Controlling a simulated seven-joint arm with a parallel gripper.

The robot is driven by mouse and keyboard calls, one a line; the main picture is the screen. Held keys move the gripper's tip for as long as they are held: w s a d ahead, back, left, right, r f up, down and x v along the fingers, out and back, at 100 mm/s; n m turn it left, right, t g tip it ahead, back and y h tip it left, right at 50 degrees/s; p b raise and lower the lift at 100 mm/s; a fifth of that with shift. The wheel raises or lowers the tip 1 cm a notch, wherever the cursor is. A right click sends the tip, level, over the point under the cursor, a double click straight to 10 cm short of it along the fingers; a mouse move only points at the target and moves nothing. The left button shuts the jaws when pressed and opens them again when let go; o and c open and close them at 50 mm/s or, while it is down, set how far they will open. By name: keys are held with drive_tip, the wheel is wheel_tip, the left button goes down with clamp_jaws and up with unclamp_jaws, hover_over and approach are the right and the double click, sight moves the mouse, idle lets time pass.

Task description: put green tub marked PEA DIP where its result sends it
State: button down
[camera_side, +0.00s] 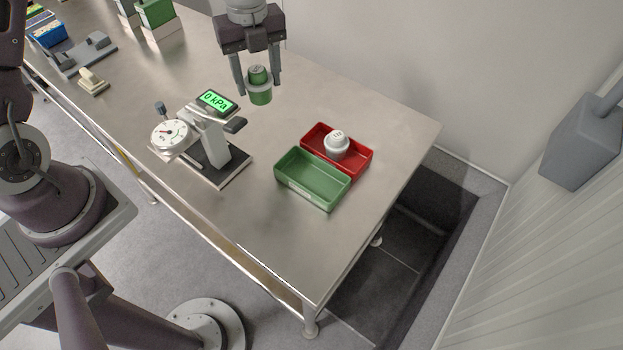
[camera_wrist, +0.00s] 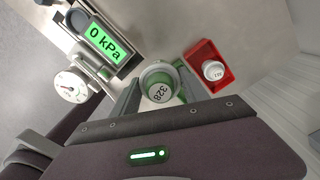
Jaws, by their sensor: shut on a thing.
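My gripper (camera_side: 257,84) is shut on a green tub (camera_side: 260,93) and holds it above the steel table, behind and right of the tester. In the wrist view the tub's top (camera_wrist: 160,87) reads 328; its PEA DIP marking cannot be read. The tester (camera_side: 216,150) has a dial and a green display (camera_side: 217,102) reading "0 kPa". A green tray (camera_side: 297,187) stands on the table at the right and looks empty. A red tray (camera_side: 365,163) stands beside it, behind, with a white tub (camera_side: 337,144) in it.
A grey fixture (camera_side: 85,53), a beige block (camera_side: 92,81), a blue bin (camera_side: 47,34) and a green box (camera_side: 155,12) stand at the table's far left. The wall is behind. Table is clear between tester and trays, and in front of the green tray.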

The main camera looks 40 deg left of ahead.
drive_tip(key=d+m, duration=0.8)
drive_tip(key=d, duration=0.6)
hover_over(311, 181)
wheel_tip(311, 181, down, 17)
drive_tip(key=shift+r, duration=0.2)
drive_tip(key=shift+f, duration=0.1)
drive_tip(key=c, duration=0.6)
unclamp_jaws()
